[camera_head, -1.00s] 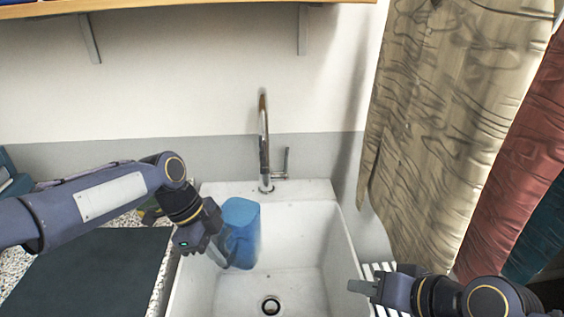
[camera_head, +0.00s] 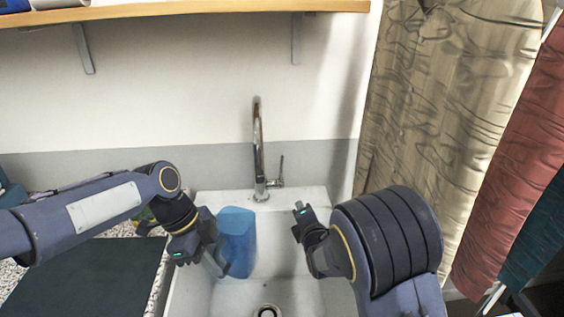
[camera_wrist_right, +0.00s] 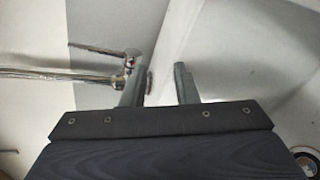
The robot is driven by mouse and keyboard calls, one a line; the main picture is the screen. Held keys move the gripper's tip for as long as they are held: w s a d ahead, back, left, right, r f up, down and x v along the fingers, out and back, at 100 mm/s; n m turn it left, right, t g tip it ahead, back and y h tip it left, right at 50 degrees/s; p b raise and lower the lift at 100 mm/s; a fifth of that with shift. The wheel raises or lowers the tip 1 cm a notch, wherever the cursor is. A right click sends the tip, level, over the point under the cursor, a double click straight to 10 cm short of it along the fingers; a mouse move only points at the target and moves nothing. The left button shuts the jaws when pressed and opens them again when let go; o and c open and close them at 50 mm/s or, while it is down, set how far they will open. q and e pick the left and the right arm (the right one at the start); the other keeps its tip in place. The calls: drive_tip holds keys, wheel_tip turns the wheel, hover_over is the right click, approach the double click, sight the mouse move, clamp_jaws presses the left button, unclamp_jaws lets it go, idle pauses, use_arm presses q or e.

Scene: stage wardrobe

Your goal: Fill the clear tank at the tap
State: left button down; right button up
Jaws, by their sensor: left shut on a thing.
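The clear blue-tinted tank (camera_head: 237,240) is in the sink (camera_head: 275,276), left of and in front of the tap (camera_head: 259,150). My left gripper (camera_head: 218,262) is shut on the tank at its left side. Whether the tank touches the sink bottom cannot be told, and no water shows. The chrome tap has a side lever (camera_head: 281,172) on its right; the tap also shows in the right wrist view (camera_wrist_right: 45,73). My right gripper (camera_head: 302,214) is over the right side of the sink, in front of the lever. Its fingers are apart and empty in the right wrist view (camera_wrist_right: 158,84).
A dark mat (camera_head: 85,280) lies on the speckled counter at left. Patterned curtains (camera_head: 450,120) hang at right, close to my right arm. A wooden shelf (camera_head: 190,15) runs above. The sink drain (camera_head: 268,311) is at the front.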

wheel_tip(320, 180, up, 3)
drive_tip(key=w+a+n+t+y, duration=0.1)
drive_tip(key=n, duration=0.7)
drive_tip(key=n+t+y, duration=0.1)
drive_tip(key=n, duration=0.5)
approach(282, 162)
drive_tip(key=w, duration=0.3)
drive_tip(key=w+a, duration=0.1)
drive_tip(key=w, duration=0.3)
drive_tip(key=w+a, duration=0.1)
drive_tip(key=w, duration=0.2)
drive_tip(key=shift+w+f, duration=0.25)
drive_tip(key=shift+c, duration=0.5)
clamp_jaws()
